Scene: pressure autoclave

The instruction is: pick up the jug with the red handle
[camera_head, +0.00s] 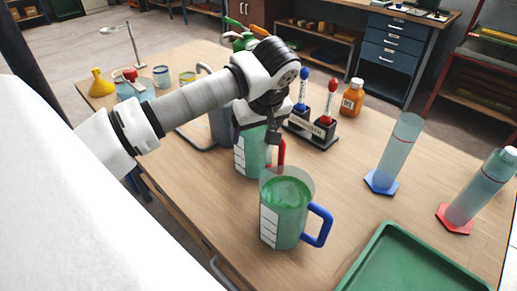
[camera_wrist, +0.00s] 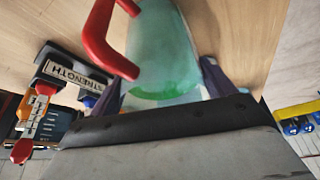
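The jug with the red handle (camera_head: 255,153) stands upright on the wooden table and holds green liquid. My gripper (camera_head: 270,130) is directly above and at this jug, pointing down, and covers its upper part. In the wrist view the jug (camera_wrist: 165,45) lies between my two spread dark fingers (camera_wrist: 162,85), one on each side. Its red handle (camera_wrist: 100,35) is to the left, outside the fingers. I see no clear sign of the fingers pressing on the jug; contact is hard to judge.
A jug with a blue handle (camera_head: 284,222) stands close in front. A marker stand (camera_head: 314,128) and an orange bottle (camera_head: 352,97) are behind right. Cylinders with a blue base (camera_head: 381,183) and a red base (camera_head: 455,218) stand right, beyond a green tray (camera_head: 375,268).

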